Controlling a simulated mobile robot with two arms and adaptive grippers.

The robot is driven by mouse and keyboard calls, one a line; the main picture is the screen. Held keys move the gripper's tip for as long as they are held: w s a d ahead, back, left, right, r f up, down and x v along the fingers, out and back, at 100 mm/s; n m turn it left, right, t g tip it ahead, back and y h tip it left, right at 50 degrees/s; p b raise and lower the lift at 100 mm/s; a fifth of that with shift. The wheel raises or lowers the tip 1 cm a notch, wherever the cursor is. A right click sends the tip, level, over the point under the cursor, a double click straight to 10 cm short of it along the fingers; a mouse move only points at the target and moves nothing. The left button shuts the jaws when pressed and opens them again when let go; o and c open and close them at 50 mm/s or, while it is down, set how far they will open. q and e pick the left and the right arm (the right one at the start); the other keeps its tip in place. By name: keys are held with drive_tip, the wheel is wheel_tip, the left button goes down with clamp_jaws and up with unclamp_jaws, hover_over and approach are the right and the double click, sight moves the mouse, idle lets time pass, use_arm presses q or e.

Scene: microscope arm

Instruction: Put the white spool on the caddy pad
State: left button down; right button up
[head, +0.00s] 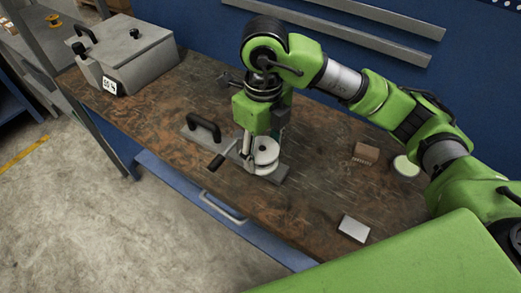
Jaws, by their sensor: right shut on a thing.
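The white spool (266,157) is at the centre of the head view, over the right end of a grey flat caddy (226,151) with a black handle. My right gripper (261,145) points down from above and is shut on the spool. The spool looks upright. I cannot tell whether its lower disc touches the caddy, and the pad beneath is hidden by the spool and the gripper. My left gripper is not in view.
The brown workbench (310,195) also holds a small cardboard box (366,153), a pale round item with a green rim (405,166) and a white block (354,228) to the right. A grey metal case (130,52) stands at the far left. A blue wall backs the bench.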

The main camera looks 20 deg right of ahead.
drive_tip(key=w+f, duration=0.2)
drive_tip(key=w+d+f+p, duration=0.1)
drive_tip(key=w+f, duration=0.3)
drive_tip(key=shift+w+d, duration=0.2)
drive_tip(key=shift+d, duration=0.1)
drive_tip(key=shift+w+d+f+p, duration=0.1)
drive_tip(key=shift+w+f+p, duration=0.25)
drive_tip(key=shift+f, duration=0.1)
wheel_tip(320, 180, down, 3)
drive_tip(key=shift+f+p, duration=0.1)
drive_tip(key=shift+p, duration=0.25)
drive_tip(key=shift+w, duration=0.1)
drive_tip(key=shift+f, duration=0.2)
drive_tip(key=o, duration=1.1)
drive_tip(key=shift+r, duration=0.2)
